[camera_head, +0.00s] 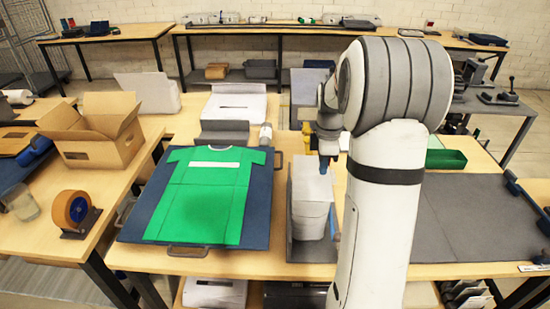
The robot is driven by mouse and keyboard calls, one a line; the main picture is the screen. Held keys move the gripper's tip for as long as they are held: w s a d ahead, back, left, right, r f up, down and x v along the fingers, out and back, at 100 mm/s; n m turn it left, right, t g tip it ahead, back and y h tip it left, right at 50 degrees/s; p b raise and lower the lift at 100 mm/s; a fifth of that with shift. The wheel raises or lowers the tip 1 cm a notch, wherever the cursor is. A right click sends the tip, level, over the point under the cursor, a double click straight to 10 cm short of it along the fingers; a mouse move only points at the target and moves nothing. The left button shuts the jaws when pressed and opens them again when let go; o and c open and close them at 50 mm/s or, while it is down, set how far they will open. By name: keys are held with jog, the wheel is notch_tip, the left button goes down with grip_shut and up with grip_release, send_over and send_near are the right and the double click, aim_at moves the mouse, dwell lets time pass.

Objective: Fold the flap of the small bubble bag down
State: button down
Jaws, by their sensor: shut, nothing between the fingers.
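A stack of white, pouch-like items (310,210) stands in a grey holder (300,250) at the middle of the table. They may be the small bubble bags, but I cannot tell at this size, and no flap can be made out. My gripper (325,165) points down over the back part of this stack. It is shut with nothing in it. Whether its tips touch the top item cannot be seen. My arm hides the area just right of the stack.
A green shirt (205,190) lies flat on a blue board (258,215) to the left. An open cardboard box (95,135) and a tape dispenser (76,213) stand farther left. A grey mat (470,220) on the right is clear. A green tray (446,159) stands behind it.

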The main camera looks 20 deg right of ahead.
aim_at(321, 177)
notch_tip(321, 177, up, 8)
jog(key=p, duration=0.5)
jog(key=shift+p, duration=0.4)
jog(key=s+a+r+m+t, duration=0.1)
jog(key=s+a+r+m, duration=0.1)
jog(key=s+a+m, duration=0.5)
jog(key=s+a+r+m+t, duration=0.2)
jog(key=s+a+m, duration=0.5)
jog(key=s, duration=0.9)
jog(key=shift+a+r, duration=0.5)
jog(key=shift+a, duration=0.7)
